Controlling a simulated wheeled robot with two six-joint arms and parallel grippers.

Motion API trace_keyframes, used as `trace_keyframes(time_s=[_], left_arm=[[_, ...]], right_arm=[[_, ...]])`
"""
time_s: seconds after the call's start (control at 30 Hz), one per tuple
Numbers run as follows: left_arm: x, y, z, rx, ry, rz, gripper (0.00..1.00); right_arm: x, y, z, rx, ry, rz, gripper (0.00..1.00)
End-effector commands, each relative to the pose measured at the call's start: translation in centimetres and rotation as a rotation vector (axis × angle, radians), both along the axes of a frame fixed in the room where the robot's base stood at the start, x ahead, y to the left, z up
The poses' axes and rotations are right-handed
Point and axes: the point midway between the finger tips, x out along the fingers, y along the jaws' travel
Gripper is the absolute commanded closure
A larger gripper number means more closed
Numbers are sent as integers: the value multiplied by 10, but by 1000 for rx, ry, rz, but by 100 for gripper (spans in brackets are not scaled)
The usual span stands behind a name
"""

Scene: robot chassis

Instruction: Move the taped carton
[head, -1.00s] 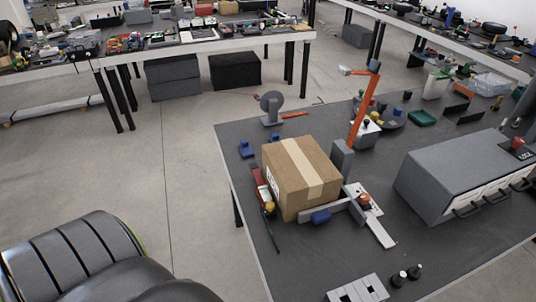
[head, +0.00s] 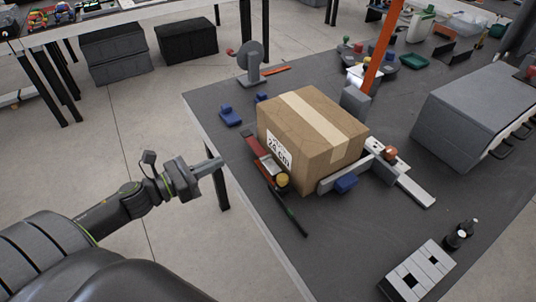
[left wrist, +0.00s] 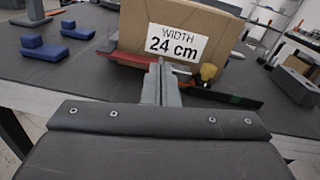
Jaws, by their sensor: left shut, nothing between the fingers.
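The taped carton (head: 306,133) is a brown box with a pale tape strip over its top. It sits upright on the dark table (head: 330,245) near the table's left edge. A white label reading "24 cm" is on its near left face. In the left wrist view the carton (left wrist: 128,28) shows ahead, with "WIDTH 24 cm" on its label. My left gripper (head: 216,163) is shut and empty, off the table's left edge and apart from the carton. Its closed fingers (left wrist: 163,82) point towards the carton in the left wrist view. My right gripper is not in view.
A red tool (head: 262,157) and a dark stick with a yellow knob lie left of the carton. A grey bracket (head: 342,176) with a blue block stands against its near right side. A grey drawer cabinet (head: 475,108) is at right. The near table middle is clear.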

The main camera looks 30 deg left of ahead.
Motion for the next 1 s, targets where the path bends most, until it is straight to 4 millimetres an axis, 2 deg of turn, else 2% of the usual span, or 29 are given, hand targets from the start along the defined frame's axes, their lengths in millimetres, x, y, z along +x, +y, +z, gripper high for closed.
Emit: trace_keyframes(time_s=[0.03,0.13,0.33,0.4,0.67,0.77,1.0], left_arm=[[-3,-9,4,44,-33,-35,100],[-6,-18,11,92,-73,-71,100],[-2,-23,10,109,-80,-83,100],[1,-25,9,108,-79,-85,100],[14,-32,9,106,-83,-78,100],[18,-34,19,97,-90,-74,100],[28,-40,20,97,-93,-75,100]], right_arm=[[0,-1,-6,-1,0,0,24],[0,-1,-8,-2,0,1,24],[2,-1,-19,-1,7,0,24],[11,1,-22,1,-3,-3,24],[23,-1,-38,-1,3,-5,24],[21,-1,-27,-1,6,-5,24],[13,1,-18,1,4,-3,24]])
